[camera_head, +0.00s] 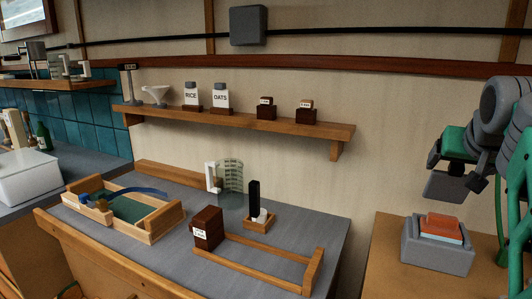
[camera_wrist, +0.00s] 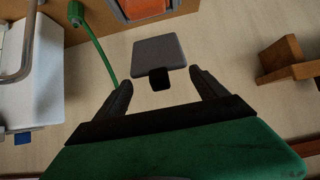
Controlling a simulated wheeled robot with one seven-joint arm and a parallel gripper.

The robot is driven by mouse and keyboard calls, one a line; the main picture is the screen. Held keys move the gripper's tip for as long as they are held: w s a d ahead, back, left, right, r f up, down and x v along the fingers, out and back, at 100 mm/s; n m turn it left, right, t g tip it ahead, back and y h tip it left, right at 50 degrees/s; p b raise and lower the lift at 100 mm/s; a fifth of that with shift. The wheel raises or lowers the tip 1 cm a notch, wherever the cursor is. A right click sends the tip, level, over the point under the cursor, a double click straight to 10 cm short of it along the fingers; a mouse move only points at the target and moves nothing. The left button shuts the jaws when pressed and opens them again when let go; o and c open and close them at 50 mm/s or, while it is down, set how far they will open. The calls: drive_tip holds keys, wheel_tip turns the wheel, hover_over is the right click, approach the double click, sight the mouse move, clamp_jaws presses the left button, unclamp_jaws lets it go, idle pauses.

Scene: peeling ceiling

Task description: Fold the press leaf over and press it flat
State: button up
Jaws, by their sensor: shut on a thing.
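My gripper (camera_head: 452,168) is raised at the right in the head view, above and apart from the grey bin. In the wrist view my gripper (camera_wrist: 160,82) has its two dark fingers on either side of the black grip of a flat grey plate (camera_wrist: 158,50). The plate (camera_head: 445,188) also shows below the gripper in the head view. Finger contact is hard to see. A shallow wooden tray (camera_head: 162,225) with a green bed and a curved blue strip (camera_head: 150,192) stands at the left of the grey table. I cannot tell which part is the press leaf.
A grey bin (camera_head: 440,258) holds orange and light blue pieces on the right bench. The grey table (camera_head: 180,258) bears a dark brown labelled box (camera_head: 208,225), a wooden frame (camera_head: 313,268) and a clear jug (camera_head: 230,178). A wall shelf (camera_head: 345,131) with jars is above.

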drive_tip(key=shift+s+a+f+b, duration=0.25)
drive_tip(key=shift+s+f+b, duration=0.1)
drive_tip(key=shift+s, duration=0.15)
drive_tip(key=shift+s+a+f+b, duration=0.2)
drive_tip(key=shift+s+f+b, duration=0.15)
drive_tip(key=shift+s, duration=0.1)
drive_tip(key=shift+s+r, duration=0.1)
drive_tip(key=shift+s, duration=0.05)
drive_tip(key=shift+s+a+f+b, duration=0.3)
drive_tip(key=shift+s+f+b, duration=0.2)
drive_tip(key=shift+f+b, duration=0.3)
drive_tip(key=shift+c, duration=0.4)
drive_tip(key=shift+s+a+f+b, duration=0.2)
drive_tip(key=shift+s+f+b, duration=0.25)
drive_tip(key=shift+f, duration=0.05)
drive_tip(key=c, duration=0.7)
clamp_jaws()
drive_tip(key=o, duration=1.1)
unclamp_jaws()
drive_tip(key=shift+o, duration=0.2)
